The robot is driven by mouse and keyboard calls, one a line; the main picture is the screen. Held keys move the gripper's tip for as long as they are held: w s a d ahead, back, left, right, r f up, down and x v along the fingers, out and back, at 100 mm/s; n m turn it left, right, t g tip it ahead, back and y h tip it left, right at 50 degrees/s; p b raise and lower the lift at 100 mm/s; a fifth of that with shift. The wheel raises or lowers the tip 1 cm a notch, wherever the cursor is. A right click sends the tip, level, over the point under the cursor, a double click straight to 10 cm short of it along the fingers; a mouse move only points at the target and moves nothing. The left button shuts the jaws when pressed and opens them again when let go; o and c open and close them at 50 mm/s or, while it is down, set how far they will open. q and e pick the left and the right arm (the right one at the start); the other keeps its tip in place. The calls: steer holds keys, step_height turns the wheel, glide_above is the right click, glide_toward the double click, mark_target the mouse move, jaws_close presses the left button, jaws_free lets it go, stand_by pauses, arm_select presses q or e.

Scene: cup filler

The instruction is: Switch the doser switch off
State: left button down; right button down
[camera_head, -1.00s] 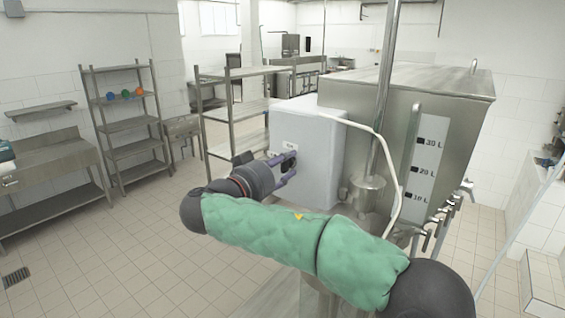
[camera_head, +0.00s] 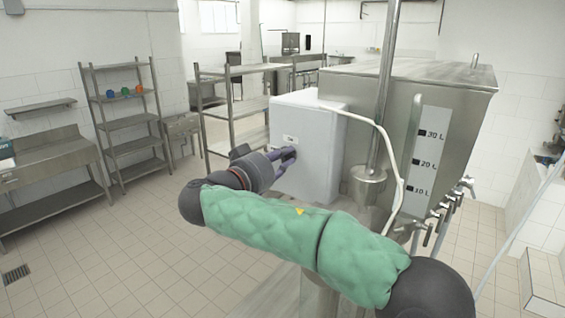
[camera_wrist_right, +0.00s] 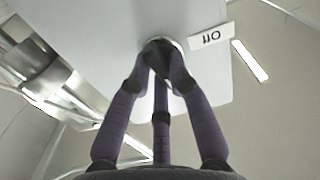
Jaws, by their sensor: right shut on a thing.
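The doser is a pale grey box (camera_head: 315,150) fixed beside the steel tank, with the switch on its front face. My right gripper (camera_head: 286,157) comes to that face from the left and its fingers are shut on the switch. In the right wrist view, the three purple fingers (camera_wrist_right: 160,60) converge on the dark round switch knob (camera_wrist_right: 160,46) in a pale ring. The fingers cover most of the knob, so I cannot tell its setting. A small label (camera_head: 290,139) shows above the fingers. My left gripper is not in view.
The steel tank (camera_head: 462,115) with a litre scale and taps stands right of the box. A white cable (camera_head: 400,170) hangs in front of the tank. Steel shelves (camera_head: 130,122) and a bench (camera_head: 50,160) stand at left. The tiled floor (camera_head: 90,250) is clear.

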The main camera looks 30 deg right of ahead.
steer(key=n+b, duration=0.1)
steer(key=n, duration=0.2)
steer(key=shift+n+b, duration=0.3)
steer(key=n, duration=0.4)
steer(key=n+p, duration=0.1)
steer(key=n, duration=0.3)
steer(key=n+p, duration=0.1)
steer(key=n, duration=0.3)
steer(key=shift+w+a+r, duration=0.1)
steer(key=shift+w+r, duration=0.05)
steer(key=shift+w, duration=0.15)
steer(key=shift+n, duration=0.4)
steer(key=c, duration=1.1)
jaws_free()
steer(key=shift+w, duration=0.1)
steer(key=shift+c, duration=0.2)
steer(key=shift+a, duration=0.1)
steer(key=v, duration=1.2)
